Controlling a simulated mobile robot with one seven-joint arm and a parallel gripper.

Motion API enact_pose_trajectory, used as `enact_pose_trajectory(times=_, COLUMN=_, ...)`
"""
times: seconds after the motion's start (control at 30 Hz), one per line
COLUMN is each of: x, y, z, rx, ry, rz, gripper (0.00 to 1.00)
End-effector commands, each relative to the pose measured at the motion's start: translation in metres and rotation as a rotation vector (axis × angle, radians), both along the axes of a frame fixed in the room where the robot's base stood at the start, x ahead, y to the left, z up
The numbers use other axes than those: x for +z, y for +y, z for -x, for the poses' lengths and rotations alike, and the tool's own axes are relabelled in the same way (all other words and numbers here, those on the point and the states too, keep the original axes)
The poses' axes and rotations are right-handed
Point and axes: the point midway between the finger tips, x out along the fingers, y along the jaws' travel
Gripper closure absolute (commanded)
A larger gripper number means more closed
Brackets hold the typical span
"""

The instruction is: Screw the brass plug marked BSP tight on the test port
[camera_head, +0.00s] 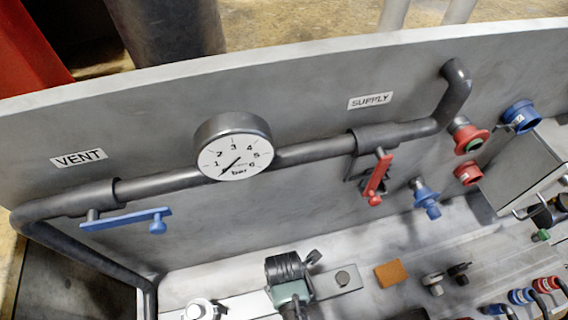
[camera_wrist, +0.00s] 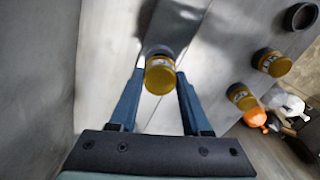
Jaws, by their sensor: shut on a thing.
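In the wrist view my gripper (camera_wrist: 161,83) has its two dark blue fingers on either side of a brass plug (camera_wrist: 160,74) and is shut on it. The plug has a light band with marks too small to read. A dark round fitting or shadow lies right behind the plug; I cannot tell whether the plug touches it or is threaded in. Two other brass plugs, an upper one (camera_wrist: 272,63) and a lower one (camera_wrist: 241,96), sit to the right, their lettering unclear. I cannot make out the gripper, the held plug or a labelled test port in the head view.
In the head view a pressure gauge (camera_head: 235,155) sits on a pipe between a blue vent lever (camera_head: 127,219) and a red supply lever (camera_head: 377,178). Red and blue couplings (camera_head: 468,137) (camera_head: 427,198) stick out at right. An orange block (camera_head: 390,273) lies below.

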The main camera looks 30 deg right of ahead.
Motion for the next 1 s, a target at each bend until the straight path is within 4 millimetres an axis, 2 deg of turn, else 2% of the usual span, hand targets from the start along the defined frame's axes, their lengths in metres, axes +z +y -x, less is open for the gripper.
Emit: enact_pose_trajectory(times=1.0, x=-0.016, y=0.0, z=0.0, rx=0.0, ry=-0.001, rz=0.0, gripper=1.0)
